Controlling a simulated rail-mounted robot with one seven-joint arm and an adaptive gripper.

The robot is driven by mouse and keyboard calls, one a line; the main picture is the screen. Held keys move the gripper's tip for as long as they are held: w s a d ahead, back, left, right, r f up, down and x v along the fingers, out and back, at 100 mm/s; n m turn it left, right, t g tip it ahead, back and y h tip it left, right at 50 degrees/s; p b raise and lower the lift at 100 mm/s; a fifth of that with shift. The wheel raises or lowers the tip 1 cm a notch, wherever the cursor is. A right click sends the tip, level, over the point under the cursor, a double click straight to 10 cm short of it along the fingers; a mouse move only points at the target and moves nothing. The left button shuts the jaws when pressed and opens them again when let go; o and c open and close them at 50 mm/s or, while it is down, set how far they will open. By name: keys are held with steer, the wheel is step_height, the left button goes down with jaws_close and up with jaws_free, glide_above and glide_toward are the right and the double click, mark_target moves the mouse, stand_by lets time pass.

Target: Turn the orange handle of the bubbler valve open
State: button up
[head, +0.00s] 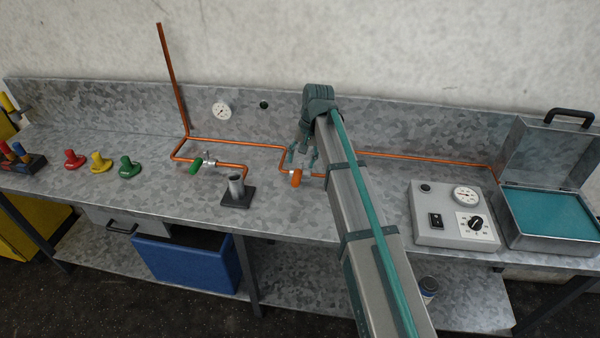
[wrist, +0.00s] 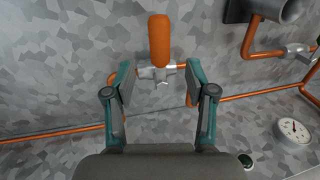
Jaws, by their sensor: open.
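The orange handle (head: 296,178) belongs to a valve on the copper pipe at the middle of the bench. In the wrist view the orange handle (wrist: 159,40) points away from the silver valve body (wrist: 160,72), toward the top of the picture. My gripper (head: 303,160) is above and just behind the valve in the head view. In the wrist view my gripper (wrist: 158,80) is open, with one finger on each side of the valve body. The handle lies beyond the fingertips, and nothing is held. Whether a finger touches the valve cannot be told.
A green-handled valve (head: 197,166) and a grey holder (head: 237,190) stand to the left. A control box (head: 453,215) and an open case (head: 550,222) with a teal inside stand to the right. Copper pipe (head: 420,158) runs along the back.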

mark_target(298, 174)
steer(key=f, duration=0.2)
steer(key=a+f+p, duration=0.1)
steer(key=f, duration=0.4)
steer(key=shift+w+a+p, duration=0.1)
steer(key=shift+a+p, duration=0.05)
steer(key=shift+p, duration=0.15)
steer(key=shift+c, duration=0.4)
jaws_close()
